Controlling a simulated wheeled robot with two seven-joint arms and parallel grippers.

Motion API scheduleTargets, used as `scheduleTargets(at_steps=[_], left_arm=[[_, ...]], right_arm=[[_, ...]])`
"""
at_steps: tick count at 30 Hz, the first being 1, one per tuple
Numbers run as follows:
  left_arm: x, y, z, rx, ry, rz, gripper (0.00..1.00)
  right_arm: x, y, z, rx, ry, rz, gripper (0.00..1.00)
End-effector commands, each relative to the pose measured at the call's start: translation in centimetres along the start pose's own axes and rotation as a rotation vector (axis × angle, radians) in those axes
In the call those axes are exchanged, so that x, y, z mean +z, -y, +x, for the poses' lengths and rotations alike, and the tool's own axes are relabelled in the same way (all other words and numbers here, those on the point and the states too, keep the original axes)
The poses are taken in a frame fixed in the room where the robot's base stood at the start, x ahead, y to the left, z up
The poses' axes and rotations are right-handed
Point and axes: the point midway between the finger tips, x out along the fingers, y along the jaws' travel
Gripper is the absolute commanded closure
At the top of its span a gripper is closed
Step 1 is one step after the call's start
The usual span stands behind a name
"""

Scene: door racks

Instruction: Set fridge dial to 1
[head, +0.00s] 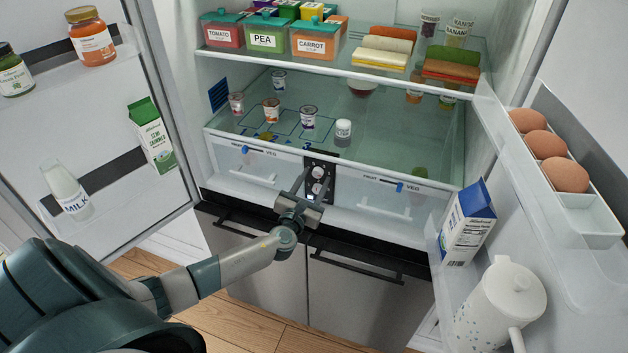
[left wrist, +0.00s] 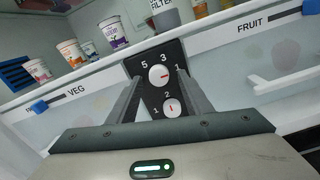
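The black dial panel (head: 320,181) sits between the two drawers at the fridge's bottom, carrying two white round dials. In the left wrist view, the upper dial (left wrist: 159,77) has 5, 3 and 1 printed around it, and its red mark points right, roughly toward the 1 side. The lower dial (left wrist: 171,107) has 1 and 2 beside it, and its red mark points upward. My left gripper (head: 314,180) is in front of the panel. Its fingers (left wrist: 158,88) are apart, one on each side of the dials, with nothing gripped; contact is unclear. My right gripper is not in view.
Veg and fruit drawers with blue sliders (head: 400,187) flank the panel. Small pots (head: 308,117) stand on the glass shelf above. The open left door holds jars and cartons (head: 152,134); the right door holds eggs (head: 546,146), a carton (head: 467,221) and a jug (head: 500,305).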

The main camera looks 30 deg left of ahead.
Motion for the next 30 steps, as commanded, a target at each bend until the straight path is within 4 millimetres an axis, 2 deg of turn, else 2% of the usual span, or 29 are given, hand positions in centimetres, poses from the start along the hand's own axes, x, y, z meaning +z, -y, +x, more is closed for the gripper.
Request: scheduleTargets(at_steps=[8,14,20,30], left_arm=[[0.2,-0.1,0.1,0.002,0.003,-0.001,0.55],[0.1,-0.1,-0.7,0.001,0.004,-0.001,0.55],[0.0,0.0,-3.0,0.0,0.002,-0.001,0.55],[-0.2,0.0,-9.3,-0.001,0.001,-0.002,0.55]], right_arm=[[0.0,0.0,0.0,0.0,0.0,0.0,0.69],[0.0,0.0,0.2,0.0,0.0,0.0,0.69],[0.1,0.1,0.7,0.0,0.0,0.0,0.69],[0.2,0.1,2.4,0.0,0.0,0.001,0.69]])
